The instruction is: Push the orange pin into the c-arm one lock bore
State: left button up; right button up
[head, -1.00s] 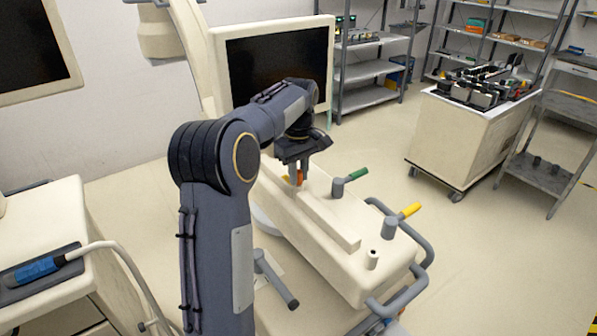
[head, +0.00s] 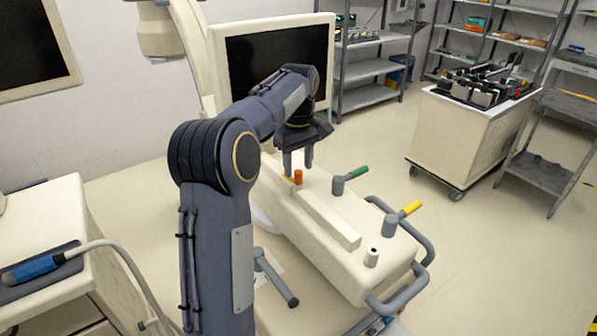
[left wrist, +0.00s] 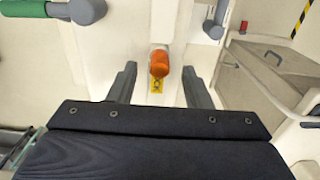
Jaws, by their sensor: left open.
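The orange pin (head: 298,177) stands upright on the far part of the cream c-arm base (head: 335,275), beside a small yellow label. In the left wrist view the pin (left wrist: 159,65) shows its rounded orange end, with a pale collar at it and the yellow label (left wrist: 157,86) just below. I cannot tell how deep it sits; any bore under it is hidden. My left gripper (head: 298,160) is open and empty above the pin, its fingers apart on either side and clear of it. A short cream post with a dark hole (head: 371,257) stands at the base's near end. My right gripper is out of view.
A green-handled lever (head: 355,173) and a yellow-handled lever (head: 408,210) stand on the base to the right of the pin. A monitor (head: 278,68) rises behind. Grey rails (head: 405,290) edge the near end. Floor to the right is open up to a loaded cart (head: 470,140).

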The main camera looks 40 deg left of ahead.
aim_at(298, 172)
pick_arm(q)
notch_tip(298, 172, up, 5)
jog(key=shift+f, duration=0.2)
jog(key=shift+r, duration=0.1)
dwell(0.4)
jog(key=shift+s, duration=0.1)
jog(key=s+d+f+m+t+h, duration=0.1)
jog(key=s+d+f+m+t, duration=0.1)
jog(key=s+d, duration=0.5)
jog(key=s+d+f+m+t+h, duration=0.1)
jog(key=s+d+f+m, duration=0.3)
jog(key=s, duration=0.6)
jog(key=s+d+f+m+t+h, duration=0.1)
jog(key=s+d+f+m+t, duration=0.1)
jog(key=s+d+f+m, duration=0.2)
jog(key=s+d+m, duration=0.3)
jog(key=s+d, duration=0.2)
jog(key=d, duration=0.1)
jog(key=shift+s+d+t+h, duration=0.35)
jog(key=shift+d+t+h, duration=0.05)
